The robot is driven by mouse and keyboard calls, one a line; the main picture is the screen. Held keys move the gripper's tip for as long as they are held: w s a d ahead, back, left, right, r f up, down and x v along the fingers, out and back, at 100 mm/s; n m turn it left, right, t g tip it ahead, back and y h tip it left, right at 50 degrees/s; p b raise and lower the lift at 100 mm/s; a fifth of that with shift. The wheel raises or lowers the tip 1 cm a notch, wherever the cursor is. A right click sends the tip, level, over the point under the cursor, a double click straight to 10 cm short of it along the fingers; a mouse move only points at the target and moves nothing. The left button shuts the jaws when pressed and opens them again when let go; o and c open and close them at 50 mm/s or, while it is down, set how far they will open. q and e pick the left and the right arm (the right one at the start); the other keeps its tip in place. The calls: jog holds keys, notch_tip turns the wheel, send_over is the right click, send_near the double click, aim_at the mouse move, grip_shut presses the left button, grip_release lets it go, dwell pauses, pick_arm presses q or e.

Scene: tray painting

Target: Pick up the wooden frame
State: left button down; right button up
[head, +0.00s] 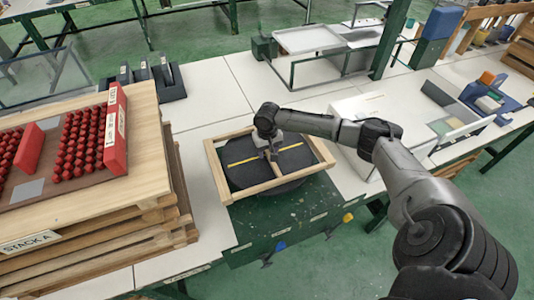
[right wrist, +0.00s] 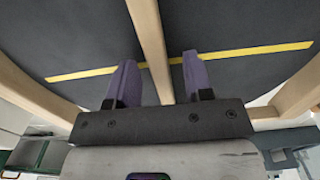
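The wooden frame (head: 216,168) is pale and rectangular. It lies over a dark round disc (head: 245,176) with a yellow line across it. In the right wrist view a middle bar of the wooden frame (right wrist: 150,45) runs between the two purple fingers of my right gripper (right wrist: 161,82). The fingers stand apart, with a gap on each side of the bar. In the head view my right gripper (head: 272,153) points down over the middle of the frame. Its height above the bar is hard to tell. My left gripper is not in view.
At left, a wooden stack (head: 85,215) labelled "STACK A" carries a board with red pieces (head: 85,140) close to the frame. A black holder (head: 145,82) stands behind. A white box (head: 345,160) is to the right. The white table behind the frame is partly clear.

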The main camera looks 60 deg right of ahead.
grip_shut()
jog(key=shift+r, duration=0.2)
dwell(0.4)
jog(key=shift+r, duration=0.5)
jog(key=r, duration=0.1)
jog(key=r+p, duration=0.1)
jog(key=r, duration=0.1)
jog(key=shift+s+d+r, duration=0.1)
jog(key=shift+s+r, duration=0.05)
jog(key=shift+s, duration=0.1)
jog(key=s+d+r+p, duration=0.2)
jog(key=s+r, duration=0.4)
jog(key=s, duration=0.4)
jog(key=shift+s+d+r+p, duration=0.2)
jog(key=shift+s+p, duration=0.2)
jog(key=shift+p, duration=0.4)
